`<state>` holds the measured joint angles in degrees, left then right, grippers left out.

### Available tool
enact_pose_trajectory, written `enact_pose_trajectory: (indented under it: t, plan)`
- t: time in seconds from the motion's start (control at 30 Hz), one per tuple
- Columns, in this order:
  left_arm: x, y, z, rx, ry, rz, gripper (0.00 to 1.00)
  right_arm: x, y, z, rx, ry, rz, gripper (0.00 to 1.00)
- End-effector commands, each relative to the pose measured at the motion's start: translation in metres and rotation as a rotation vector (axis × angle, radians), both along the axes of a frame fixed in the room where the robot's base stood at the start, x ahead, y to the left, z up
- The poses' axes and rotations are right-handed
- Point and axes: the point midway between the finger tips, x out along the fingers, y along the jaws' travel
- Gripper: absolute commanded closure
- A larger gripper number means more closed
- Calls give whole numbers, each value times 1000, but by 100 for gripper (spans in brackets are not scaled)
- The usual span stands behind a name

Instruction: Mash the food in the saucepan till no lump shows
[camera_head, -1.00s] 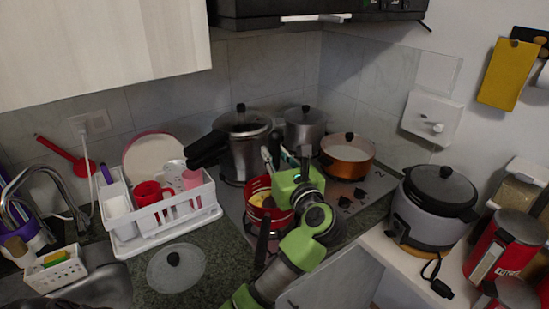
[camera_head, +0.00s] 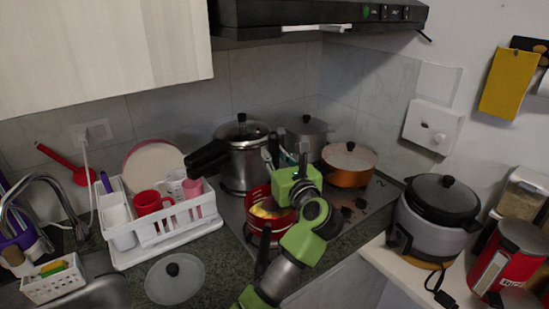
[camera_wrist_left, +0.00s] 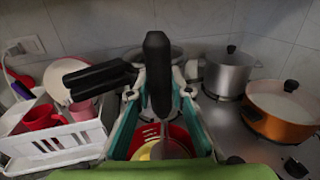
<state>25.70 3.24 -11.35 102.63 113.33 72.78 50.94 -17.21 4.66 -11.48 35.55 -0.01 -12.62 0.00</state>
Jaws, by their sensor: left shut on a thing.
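The red saucepan (camera_head: 254,222) stands on the stove, its black handle pointing toward me. Yellow food (camera_head: 268,209) shows inside it, partly hidden by my green left gripper (camera_head: 285,166). I cannot tell how lumpy the food is. In the left wrist view, the left gripper (camera_wrist_left: 157,92) is shut on the black handle of a utensil, likely a masher (camera_wrist_left: 157,62). The utensil is roughly upright. Its grey lower part reaches down over the saucepan (camera_wrist_left: 178,135) and the yellow food (camera_wrist_left: 146,150); its working end is not clear. My right gripper is not in view.
A pressure cooker (camera_head: 248,165), a steel pot (camera_head: 312,142) and an orange pan (camera_head: 348,178) crowd the stove around the saucepan. A white dish rack (camera_head: 170,236) stands at left. A glass lid (camera_head: 174,282) lies on the counter in front. A rice cooker (camera_head: 432,222) is at right.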

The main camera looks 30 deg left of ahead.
Motion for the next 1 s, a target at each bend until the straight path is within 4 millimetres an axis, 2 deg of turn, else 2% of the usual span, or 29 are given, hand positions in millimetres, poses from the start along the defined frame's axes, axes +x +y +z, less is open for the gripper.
enact_pose_trajectory:
  t: [0.17, 0.77, 1.0]
  plan:
    - [0, 0, -3, 0, -1, 0, 100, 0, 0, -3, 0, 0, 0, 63]
    - [0, 0, -46, 1, -1, 0, 100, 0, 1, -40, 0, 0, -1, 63]
    - [0, 0, -42, 1, -1, 0, 100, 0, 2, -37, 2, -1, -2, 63]
